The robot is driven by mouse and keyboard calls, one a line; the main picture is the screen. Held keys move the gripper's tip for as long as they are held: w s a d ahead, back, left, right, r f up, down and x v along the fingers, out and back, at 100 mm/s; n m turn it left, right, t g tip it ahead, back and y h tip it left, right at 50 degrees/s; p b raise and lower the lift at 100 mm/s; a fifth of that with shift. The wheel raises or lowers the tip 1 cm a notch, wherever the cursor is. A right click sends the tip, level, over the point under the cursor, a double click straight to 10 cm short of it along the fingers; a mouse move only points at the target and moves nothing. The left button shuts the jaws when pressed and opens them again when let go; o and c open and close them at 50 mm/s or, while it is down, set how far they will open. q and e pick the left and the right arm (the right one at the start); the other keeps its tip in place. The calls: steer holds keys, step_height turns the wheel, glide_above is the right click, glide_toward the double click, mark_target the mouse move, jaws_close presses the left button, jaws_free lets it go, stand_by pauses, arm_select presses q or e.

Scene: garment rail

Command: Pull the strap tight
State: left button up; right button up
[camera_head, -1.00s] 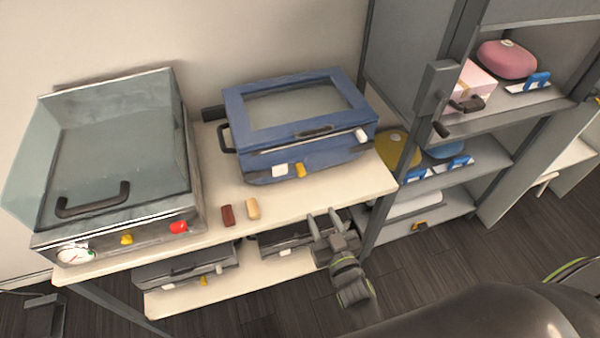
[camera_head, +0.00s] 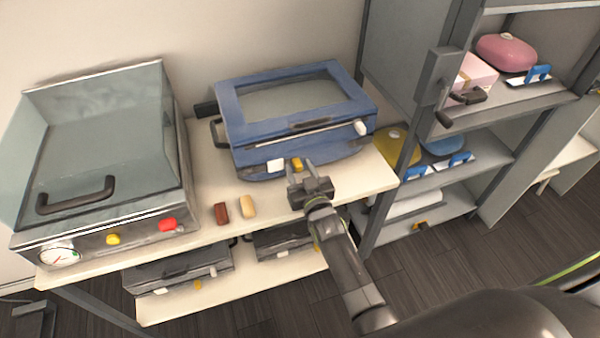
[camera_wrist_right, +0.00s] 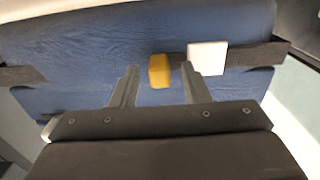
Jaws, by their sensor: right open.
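A blue case (camera_head: 250,148) with a window in its lid lies on the cream-topped table (camera_head: 375,178). A dark strap (camera_wrist_right: 262,54) runs across the case's blue face in the right wrist view, with a white block (camera_wrist_right: 207,58) on it. The white block also shows in the head view (camera_head: 277,165). A yellow tab (camera_wrist_right: 160,71) sits beside the white block. My right gripper (camera_head: 298,165) is open at the case's front. In the wrist view its fingers (camera_wrist_right: 158,88) stand either side of the yellow tab, not closed on it. My left gripper is not in view.
A grey box with a clear cover (camera_head: 110,150) stands at left on the table. A red-brown block (camera_head: 221,213) and a tan block (camera_head: 248,206) lie between. Dark cases (camera_head: 180,270) lie on the lower shelf. A grey shelf unit (camera_head: 445,170) stands at right.

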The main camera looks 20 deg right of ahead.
steer(key=shift+c, duration=0.3)
jaws_close()
steer(key=d+p, duration=0.1)
steer(key=d, duration=0.3)
steer(key=d+p, duration=0.2)
steer(key=d, duration=0.3)
steer(key=shift+w+d, duration=0.2)
steer(key=shift+d, duration=0.05)
steer(key=shift+a, duration=0.1)
steer(key=shift+o, duration=0.3)
jaws_free()
steer(key=shift+s, duration=0.1)
